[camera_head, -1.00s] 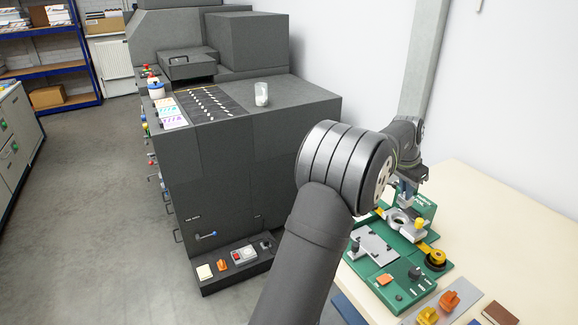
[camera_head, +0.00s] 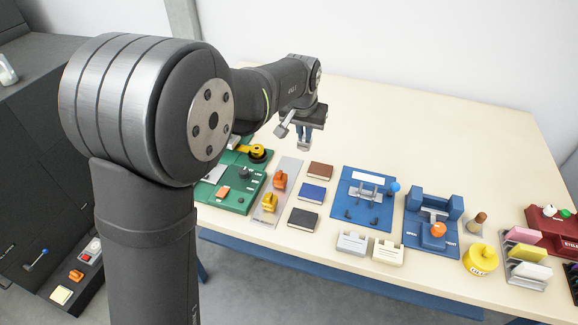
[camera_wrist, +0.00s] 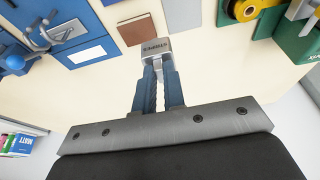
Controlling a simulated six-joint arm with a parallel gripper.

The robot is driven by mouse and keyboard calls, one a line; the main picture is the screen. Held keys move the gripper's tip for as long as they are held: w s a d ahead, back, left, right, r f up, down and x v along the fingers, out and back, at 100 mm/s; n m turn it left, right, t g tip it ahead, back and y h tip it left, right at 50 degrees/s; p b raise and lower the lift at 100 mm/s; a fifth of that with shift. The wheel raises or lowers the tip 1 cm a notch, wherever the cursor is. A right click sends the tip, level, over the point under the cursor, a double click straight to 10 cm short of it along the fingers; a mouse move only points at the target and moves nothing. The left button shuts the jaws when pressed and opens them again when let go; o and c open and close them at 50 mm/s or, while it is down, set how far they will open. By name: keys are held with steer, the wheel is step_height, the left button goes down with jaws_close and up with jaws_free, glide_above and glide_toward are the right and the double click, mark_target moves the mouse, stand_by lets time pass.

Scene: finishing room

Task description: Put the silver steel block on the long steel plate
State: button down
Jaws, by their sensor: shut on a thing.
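My gripper (camera_head: 305,134) has blue fingers and is shut on the silver steel block (camera_head: 304,146). The block also shows in the wrist view (camera_wrist: 156,48), clamped between the fingertips. It hangs above the bench, near the brown book in the picture. The long steel plate (camera_head: 267,207) is a grey strip lying left of the books. An orange piece (camera_head: 279,181) and a yellow piece (camera_head: 269,203) stand on it. The plate's end shows at the top of the wrist view (camera_wrist: 182,14).
A green fixture (camera_head: 240,201) with a yellow roll (camera_head: 257,152) is left of the plate. Brown (camera_head: 320,170), blue (camera_head: 312,192) and black (camera_head: 303,219) books lie right of it. Blue fixtures (camera_head: 352,205) stand farther right. The back of the bench (camera_head: 420,140) is clear.

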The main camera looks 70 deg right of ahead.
steer(key=s+a, duration=0.2)
steer(key=s, duration=0.3)
steer(key=shift+w+d+f, duration=0.85)
steer(key=shift+w+f, duration=0.9)
steer(key=shift+f, duration=0.15)
steer(key=shift+w+d+f, duration=0.9)
steer(key=shift+w+f, duration=0.85)
steer(key=shift+f, duration=0.15)
steer(key=shift+w+d+f, duration=0.85)
steer(key=shift+w+f, duration=0.9)
steer(key=shift+f, duration=0.15)
steer(key=shift+f, duration=0.15)
steer(key=c, duration=1.5)
jaws_free()
steer(key=v, duration=1.2)
